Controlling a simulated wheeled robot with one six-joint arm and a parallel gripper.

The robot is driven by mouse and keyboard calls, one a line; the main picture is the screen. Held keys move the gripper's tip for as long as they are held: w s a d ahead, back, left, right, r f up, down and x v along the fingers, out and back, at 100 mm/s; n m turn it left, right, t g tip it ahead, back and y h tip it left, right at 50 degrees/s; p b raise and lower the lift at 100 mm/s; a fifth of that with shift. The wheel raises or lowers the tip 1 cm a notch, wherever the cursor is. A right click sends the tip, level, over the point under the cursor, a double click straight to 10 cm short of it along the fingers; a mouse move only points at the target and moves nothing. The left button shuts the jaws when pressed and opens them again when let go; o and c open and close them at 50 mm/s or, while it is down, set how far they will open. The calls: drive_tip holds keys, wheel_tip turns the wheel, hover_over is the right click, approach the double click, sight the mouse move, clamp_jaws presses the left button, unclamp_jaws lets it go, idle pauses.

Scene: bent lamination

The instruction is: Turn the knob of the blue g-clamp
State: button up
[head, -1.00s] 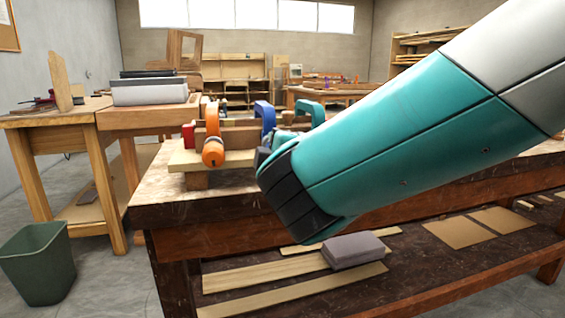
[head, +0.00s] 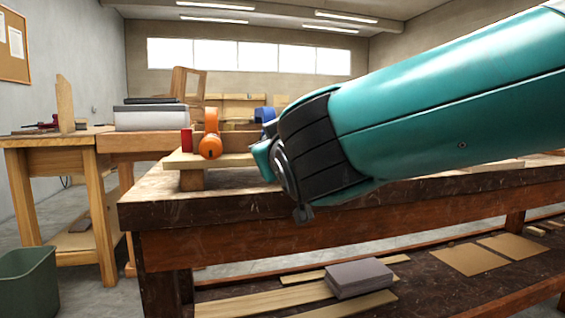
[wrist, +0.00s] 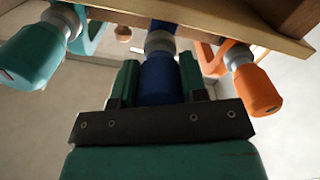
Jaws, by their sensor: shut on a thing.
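The blue g-clamp (head: 265,114) shows in the head view only as a small part of its frame, behind my arm. In the wrist view its dark blue knob (wrist: 160,80) hangs below the wooden board, with a grey collar above it. My gripper (wrist: 158,78) comes from below, and its two green fingers are shut on the knob from both sides. In the head view the fingers and the knob are hidden behind my wrist.
An orange clamp (head: 211,135) stands left of the blue one; its knob (wrist: 258,90) is at the right in the wrist view. A teal clamp's knob (wrist: 32,55) is at the left. The board (wrist: 215,14) lies just above. A workbench (head: 225,205) stands below.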

drive_tip(key=m+b, duration=0.2)
drive_tip(key=m, duration=0.1)
drive_tip(key=m+b, duration=0.1)
drive_tip(key=b, duration=0.1)
drive_tip(key=shift+f+m, duration=0.25)
drive_tip(key=shift+m, duration=0.05)
drive_tip(key=m+b, duration=0.3)
drive_tip(key=shift+m, duration=0.3)
drive_tip(key=m+b, duration=0.3)
drive_tip(key=m, duration=0.1)
drive_tip(key=shift+a, duration=0.1)
drive_tip(key=m+b, duration=0.3)
drive_tip(key=m, duration=0.1)
drive_tip(key=m+b, duration=0.3)
drive_tip(key=m, duration=0.1)
drive_tip(key=shift+r+m, duration=0.1)
drive_tip(key=shift+m, duration=0.2)
drive_tip(key=m+b, duration=0.2)
drive_tip(key=m, duration=0.1)
drive_tip(key=shift+m, duration=0.4)
drive_tip(key=m+b, duration=0.2)
drive_tip(key=m, duration=0.2)
drive_tip(key=shift+r+m+b, duration=0.15)
drive_tip(key=shift+m+b, duration=1)
drive_tip(key=shift+m, duration=0.95)
